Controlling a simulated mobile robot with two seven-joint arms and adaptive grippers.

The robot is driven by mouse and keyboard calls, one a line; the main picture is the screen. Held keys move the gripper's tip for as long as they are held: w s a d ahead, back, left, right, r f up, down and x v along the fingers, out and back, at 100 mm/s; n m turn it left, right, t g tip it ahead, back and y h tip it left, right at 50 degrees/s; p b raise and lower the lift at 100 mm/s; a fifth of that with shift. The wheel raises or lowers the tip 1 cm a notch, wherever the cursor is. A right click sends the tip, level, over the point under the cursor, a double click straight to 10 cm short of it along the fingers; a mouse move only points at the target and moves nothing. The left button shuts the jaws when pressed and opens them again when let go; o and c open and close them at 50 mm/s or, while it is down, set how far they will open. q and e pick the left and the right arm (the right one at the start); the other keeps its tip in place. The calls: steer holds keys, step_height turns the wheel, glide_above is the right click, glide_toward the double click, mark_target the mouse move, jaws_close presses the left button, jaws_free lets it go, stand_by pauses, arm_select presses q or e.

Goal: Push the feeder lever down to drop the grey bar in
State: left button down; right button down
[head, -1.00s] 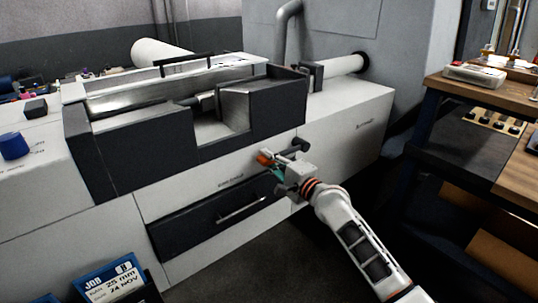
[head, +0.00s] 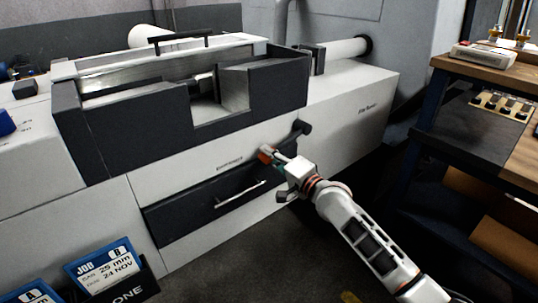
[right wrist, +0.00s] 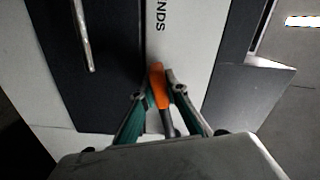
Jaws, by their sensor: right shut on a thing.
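My right gripper (head: 270,158) is shut on the orange-tipped feeder lever (head: 265,153), at the front of the white machine above the dark drawer. In the right wrist view the lever's orange grip (right wrist: 158,86) sits between the two green-padded fingers, and its dark shaft runs down towards the palm. A dark round knob (head: 303,128) is on the machine front just above and right of the grip. The dark feeder trough (head: 130,130) is above. My left gripper is not in view.
The drawer handle (head: 240,194) lies below and left of my gripper. A job card (head: 105,265) stands in a holder at the lower left. A wooden-topped bench (head: 480,68) is at the right. The floor between machine and bench is clear.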

steer(key=shift+f, duration=0.1)
steer(key=c, duration=2)
jaws_free()
